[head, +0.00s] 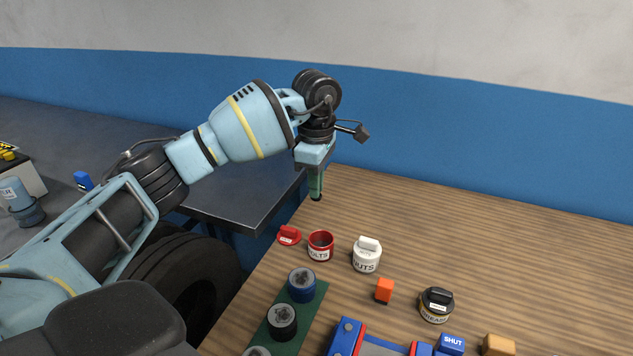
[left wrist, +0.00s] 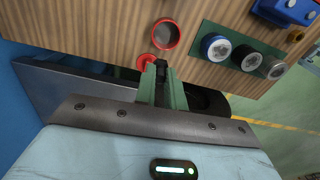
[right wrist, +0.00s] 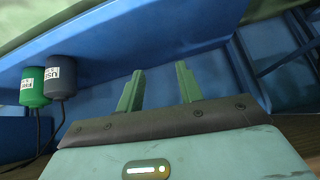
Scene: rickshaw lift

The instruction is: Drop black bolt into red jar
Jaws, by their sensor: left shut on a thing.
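The red jar (head: 320,252) stands open on the wooden table, its label partly legible; it also shows in the left wrist view (left wrist: 154,40). Its red lid (head: 289,235) lies on the table just left of it. My left gripper (head: 316,192) points down above the table, behind the jar in the head view. It is shut on the black bolt (left wrist: 160,72), whose dark end (head: 316,198) shows at the fingertips. The bolt is outside the jar and apart from it. My right gripper (right wrist: 160,82) is open and empty, seen only in the right wrist view.
A white nuts jar (head: 366,258) stands right of the red jar. A green board (head: 262,335) with round pieces, an orange block (head: 384,290) and a black grease tin (head: 436,305) are nearer. Green and grey canisters (right wrist: 33,88) show in the right wrist view.

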